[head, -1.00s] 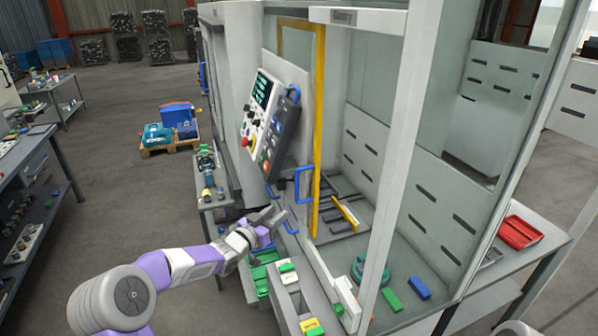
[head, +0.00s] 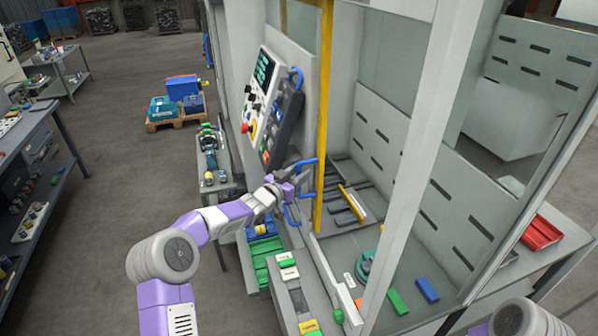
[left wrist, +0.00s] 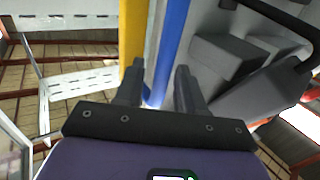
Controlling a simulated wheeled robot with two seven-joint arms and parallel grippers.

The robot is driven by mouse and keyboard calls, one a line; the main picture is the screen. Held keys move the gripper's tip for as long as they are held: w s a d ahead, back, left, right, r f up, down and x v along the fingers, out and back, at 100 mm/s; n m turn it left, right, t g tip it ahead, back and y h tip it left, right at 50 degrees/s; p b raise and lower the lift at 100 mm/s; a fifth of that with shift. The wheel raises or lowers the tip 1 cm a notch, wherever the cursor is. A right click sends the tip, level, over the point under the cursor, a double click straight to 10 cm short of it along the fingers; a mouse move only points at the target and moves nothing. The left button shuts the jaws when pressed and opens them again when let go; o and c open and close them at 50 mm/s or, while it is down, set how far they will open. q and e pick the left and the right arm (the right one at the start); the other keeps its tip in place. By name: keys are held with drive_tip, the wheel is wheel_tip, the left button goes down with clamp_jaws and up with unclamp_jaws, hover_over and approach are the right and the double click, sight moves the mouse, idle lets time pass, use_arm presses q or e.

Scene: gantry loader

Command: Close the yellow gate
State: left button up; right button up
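The yellow gate (head: 324,110) shows as a tall upright yellow edge at the opening of the machine booth. A blue handle (head: 305,163) is fixed on its left side. My left gripper (head: 296,183) is right at this handle in the head view. In the left wrist view, its two fingers (left wrist: 158,92) are apart, with the blue handle bar (left wrist: 170,45) running between them. The yellow edge (left wrist: 132,35) is just left of the bar. Whether a finger touches the bar is unclear. My right gripper is out of view.
A control panel (head: 268,105) with buttons stands left of the gate. Green bins (head: 262,265) are below my left gripper. Inside the booth are dark rails and a yellow bar (head: 352,203). A red tray (head: 541,233) lies at the right.

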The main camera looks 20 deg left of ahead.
use_arm(q)
drive_tip(key=shift+w+d, duration=0.1)
drive_tip(key=shift+w, duration=0.1)
clamp_jaws()
idle(0.3)
